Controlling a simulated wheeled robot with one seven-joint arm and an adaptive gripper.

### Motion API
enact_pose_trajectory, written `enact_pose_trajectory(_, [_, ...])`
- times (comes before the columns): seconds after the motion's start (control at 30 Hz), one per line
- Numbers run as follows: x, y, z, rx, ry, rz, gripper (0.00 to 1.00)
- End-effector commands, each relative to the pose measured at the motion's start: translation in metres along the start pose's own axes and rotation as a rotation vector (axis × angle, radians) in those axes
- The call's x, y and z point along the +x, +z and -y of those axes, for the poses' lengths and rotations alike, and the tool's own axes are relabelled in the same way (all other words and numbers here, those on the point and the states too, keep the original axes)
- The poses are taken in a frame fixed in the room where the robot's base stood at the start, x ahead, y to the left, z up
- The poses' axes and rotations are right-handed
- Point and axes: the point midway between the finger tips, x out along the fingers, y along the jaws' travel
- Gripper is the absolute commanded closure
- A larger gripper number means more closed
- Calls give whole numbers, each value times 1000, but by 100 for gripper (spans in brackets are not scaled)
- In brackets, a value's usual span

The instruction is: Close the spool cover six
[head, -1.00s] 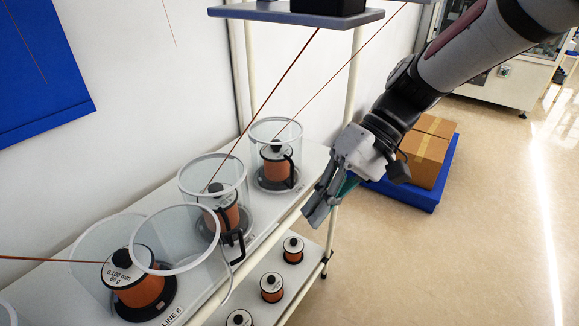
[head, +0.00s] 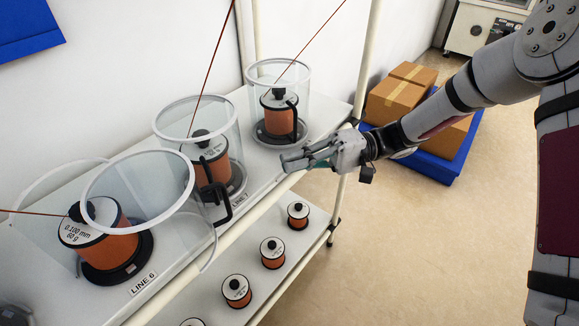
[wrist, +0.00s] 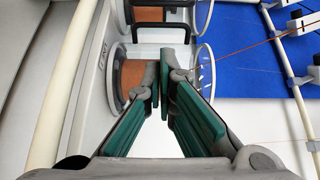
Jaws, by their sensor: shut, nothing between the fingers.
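The spool cover at Line 6 (head: 134,160) is a clear cylinder with a white rim; it stands swung open and tilted beside its spool (head: 112,238) in the head view. The copper spool sits exposed on a black base behind the "LINE 6" label (head: 143,282).
Two upright clear covers, the middle one (head: 165,125) with a black handle (head: 222,205) and the far one (head: 250,72), enclose spools on the shelf. Several spools stand on the lower shelf. A white post (head: 371,60) rises near my gripper. Boxes on a blue pallet (head: 455,165) stand behind.

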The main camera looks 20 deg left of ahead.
Motion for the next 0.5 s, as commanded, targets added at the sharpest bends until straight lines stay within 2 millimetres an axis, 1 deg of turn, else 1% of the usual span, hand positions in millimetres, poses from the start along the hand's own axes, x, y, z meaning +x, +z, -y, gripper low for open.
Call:
enact_pose_trajectory(0.03, [10,1,0,0,0,4,100])
enact_pose_trajectory(0.1, [24,1,1,1,0,5,100])
enact_pose_trajectory(0.4, [82,1,0,2,2,4,100])
enact_pose_trajectory(0.5, [91,14,0,3,2,3,100])
